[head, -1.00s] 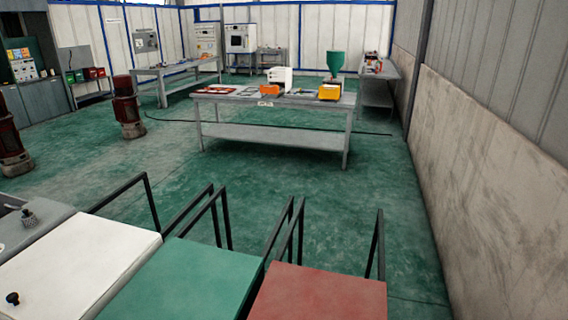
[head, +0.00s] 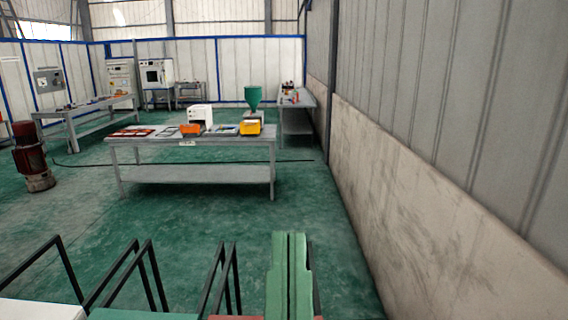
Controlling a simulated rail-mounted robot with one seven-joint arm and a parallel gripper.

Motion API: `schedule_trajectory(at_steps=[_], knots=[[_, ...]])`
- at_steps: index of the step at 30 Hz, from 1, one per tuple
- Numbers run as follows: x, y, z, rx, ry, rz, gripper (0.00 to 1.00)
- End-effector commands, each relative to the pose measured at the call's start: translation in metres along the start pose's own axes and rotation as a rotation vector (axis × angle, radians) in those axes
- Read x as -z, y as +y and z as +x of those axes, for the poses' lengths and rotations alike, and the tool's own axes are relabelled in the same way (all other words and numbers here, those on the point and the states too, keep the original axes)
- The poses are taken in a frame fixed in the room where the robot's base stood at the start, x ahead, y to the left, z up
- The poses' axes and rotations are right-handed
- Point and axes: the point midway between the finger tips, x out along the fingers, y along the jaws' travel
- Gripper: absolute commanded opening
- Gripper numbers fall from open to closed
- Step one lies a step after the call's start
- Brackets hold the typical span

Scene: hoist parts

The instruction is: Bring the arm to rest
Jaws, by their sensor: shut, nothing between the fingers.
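My gripper (head: 290,240) shows at the bottom of the head view, right of centre, as two green parallel fingers pointing up in the picture. The fingers lie side by side with only a thin dark line between them. It is shut and holds nothing. It stands in front of the green floor, next to the dark rails of the carts. The rest of my arm is below the picture's edge or hidden.
Carts with dark rails (head: 145,265) line the bottom edge. A grey workbench (head: 190,173) with orange, yellow and white items stands ahead. A red machine (head: 32,155) stands at left. A wall (head: 420,190) runs along the right.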

Motion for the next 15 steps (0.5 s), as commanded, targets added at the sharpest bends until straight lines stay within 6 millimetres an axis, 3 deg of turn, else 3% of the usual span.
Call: schedule_trajectory(at_steps=[1,3,9,15], knots=[[0.047,0.0,0.034,0.001,-0.002,0.002,0.0],[0.076,-0.001,0.054,0.001,-0.004,0.005,0.0],[0.156,-0.002,0.112,0.004,-0.008,0.012,0.0],[0.206,-0.003,0.148,0.006,-0.01,0.017,0.0]])
